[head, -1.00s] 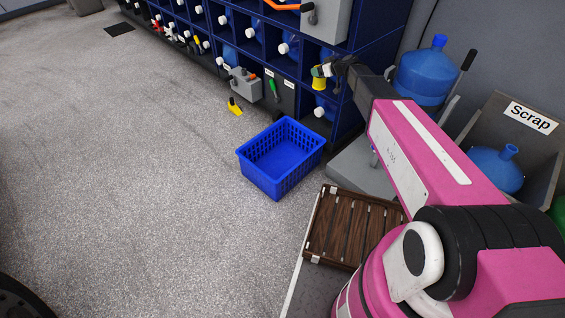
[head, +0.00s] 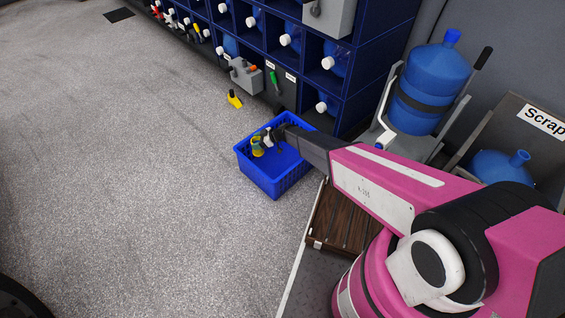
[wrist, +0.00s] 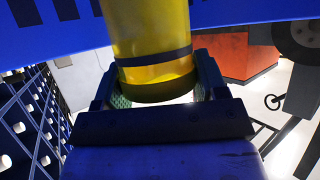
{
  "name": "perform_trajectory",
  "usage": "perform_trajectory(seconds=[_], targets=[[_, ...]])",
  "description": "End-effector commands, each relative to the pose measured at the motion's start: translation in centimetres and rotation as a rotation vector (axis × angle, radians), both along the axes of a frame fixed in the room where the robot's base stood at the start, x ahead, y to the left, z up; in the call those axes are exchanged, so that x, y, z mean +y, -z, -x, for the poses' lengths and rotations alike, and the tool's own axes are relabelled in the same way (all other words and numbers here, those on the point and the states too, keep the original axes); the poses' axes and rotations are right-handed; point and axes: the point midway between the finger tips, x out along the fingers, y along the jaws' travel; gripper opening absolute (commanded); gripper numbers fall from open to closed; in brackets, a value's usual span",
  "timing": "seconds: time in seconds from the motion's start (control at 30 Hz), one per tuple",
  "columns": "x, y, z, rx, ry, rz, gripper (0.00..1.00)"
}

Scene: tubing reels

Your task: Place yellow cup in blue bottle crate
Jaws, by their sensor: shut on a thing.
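The yellow cup (wrist: 152,35) fills the top middle of the wrist view, with a dark band around it. My gripper (wrist: 158,92) is shut on it, with one finger on each side. In the head view the cup (head: 257,147) looks small, and my gripper (head: 268,140) is over the blue bottle crate (head: 275,187). The crate is an open blue basket on the floor. I cannot tell whether the cup touches the crate's bottom. A blue wall with slots, likely the crate's, spans the top of the wrist view.
A dark blue rack (head: 362,75) with bottles stands behind the crate. A large blue bottle (head: 432,80) on a stand and a Scrap bin (head: 540,118) are at right. A small yellow object (head: 235,100) lies on the floor. Floor left of the crate is clear.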

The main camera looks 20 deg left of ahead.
Motion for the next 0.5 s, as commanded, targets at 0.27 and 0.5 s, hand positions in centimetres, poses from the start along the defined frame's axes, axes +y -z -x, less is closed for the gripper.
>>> perform_trajectory(seconds=[0.27, 0.5], targets=[[0.0, 3.2, 0.6, -0.001, -0.030, 0.000, 0.25], [-2.6, 6.1, -3.5, 0.001, -0.028, 0.000, 0.25]])
